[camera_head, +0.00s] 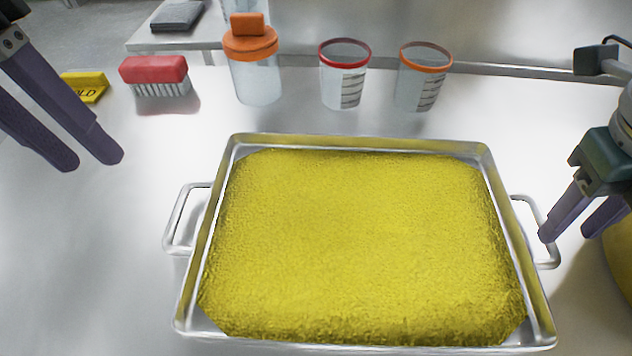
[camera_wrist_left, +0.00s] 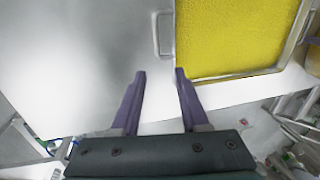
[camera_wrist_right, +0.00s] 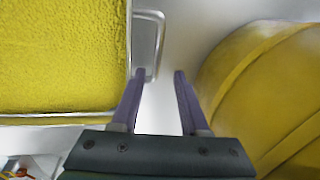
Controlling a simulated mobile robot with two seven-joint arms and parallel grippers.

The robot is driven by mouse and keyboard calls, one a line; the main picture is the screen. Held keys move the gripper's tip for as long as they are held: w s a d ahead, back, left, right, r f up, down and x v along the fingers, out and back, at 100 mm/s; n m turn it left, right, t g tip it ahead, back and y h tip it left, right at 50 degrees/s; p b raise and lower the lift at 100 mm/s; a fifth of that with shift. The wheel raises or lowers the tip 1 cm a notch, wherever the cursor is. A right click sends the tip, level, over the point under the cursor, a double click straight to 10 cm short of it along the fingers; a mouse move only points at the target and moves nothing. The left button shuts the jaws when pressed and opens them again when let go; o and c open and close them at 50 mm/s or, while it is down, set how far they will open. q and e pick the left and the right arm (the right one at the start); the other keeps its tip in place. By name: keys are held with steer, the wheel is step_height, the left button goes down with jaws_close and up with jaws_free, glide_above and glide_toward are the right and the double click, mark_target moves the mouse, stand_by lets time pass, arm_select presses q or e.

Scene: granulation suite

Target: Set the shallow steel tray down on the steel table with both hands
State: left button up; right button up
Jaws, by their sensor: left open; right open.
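The shallow steel tray (camera_head: 360,140), full of yellow granular material (camera_head: 360,245), appears to rest flat on the steel table (camera_head: 90,260). It has a wire handle on each side. My left gripper (camera_head: 92,161) is open and empty, up and left of the left handle (camera_head: 172,220); the handle also shows beyond its fingertips in the left wrist view (camera_wrist_left: 163,35). My right gripper (camera_head: 567,236) is open beside the right handle (camera_head: 552,255). In the right wrist view, one fingertip overlaps the handle (camera_wrist_right: 150,35); I cannot tell whether they touch.
Behind the tray stand a red brush (camera_head: 153,70), an orange-lidded jar (camera_head: 253,75) and two clear cups (camera_head: 343,80) (camera_head: 420,85). A yellow sign (camera_head: 88,86) lies at the far left. A large yellow rounded object (camera_wrist_right: 262,85) is close to my right gripper. The table left of the tray is clear.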

steer(key=shift+r, duration=0.3)
arm_select(q)
step_height(320, 180, up, 2)
steer(key=shift+a, duration=0.15)
arm_select(e)
step_height(320, 180, up, 11)
steer(key=a, duration=0.2)
steer(key=shift+a, duration=0.2)
steer(key=shift+r, duration=0.1)
